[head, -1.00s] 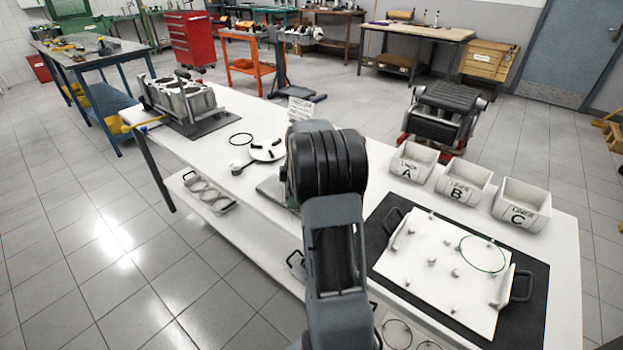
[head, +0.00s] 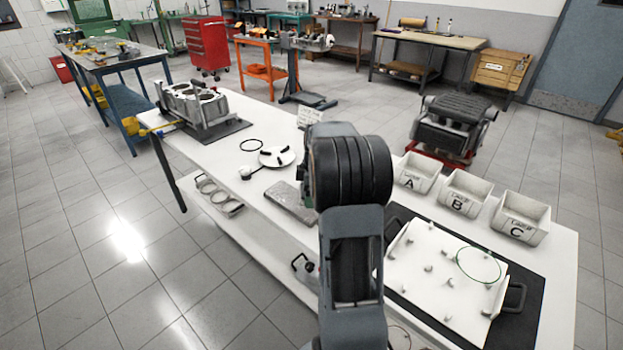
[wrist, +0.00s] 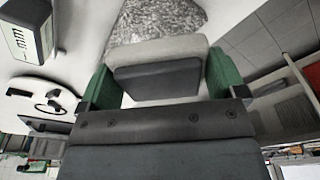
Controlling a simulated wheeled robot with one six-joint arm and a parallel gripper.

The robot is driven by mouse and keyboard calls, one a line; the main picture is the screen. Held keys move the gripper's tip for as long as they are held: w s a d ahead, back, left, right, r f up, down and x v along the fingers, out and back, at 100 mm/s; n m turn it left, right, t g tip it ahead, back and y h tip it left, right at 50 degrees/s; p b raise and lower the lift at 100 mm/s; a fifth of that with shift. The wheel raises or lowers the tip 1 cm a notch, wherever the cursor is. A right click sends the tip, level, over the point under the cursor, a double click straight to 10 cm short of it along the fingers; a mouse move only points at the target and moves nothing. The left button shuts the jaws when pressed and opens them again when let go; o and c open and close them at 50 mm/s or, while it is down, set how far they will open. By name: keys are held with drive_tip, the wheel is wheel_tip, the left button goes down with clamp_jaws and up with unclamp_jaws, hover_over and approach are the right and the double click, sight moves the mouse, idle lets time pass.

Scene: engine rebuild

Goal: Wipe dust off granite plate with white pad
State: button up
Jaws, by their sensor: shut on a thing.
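The granite plate (head: 293,203) is a grey slab on the white bench, partly hidden behind my arm in the head view. In the wrist view the speckled plate (wrist: 155,22) lies just beyond my gripper. My gripper (wrist: 160,82) has green fingers on both sides of the white pad (wrist: 152,50), which has a dark grey block on it, and is shut on it. The pad overlaps the plate's near edge in the picture; I cannot tell whether they touch. My arm hides the gripper and pad in the head view.
Bins A (head: 416,172), B (head: 464,190) and C (head: 521,216) stand at the right back. A white tray (head: 420,275) sits on a black mat. An engine block (head: 192,102) stands far left.

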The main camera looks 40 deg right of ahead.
drive_tip(key=shift+r+p, duration=0.8)
drive_tip(key=shift+r, duration=0.65)
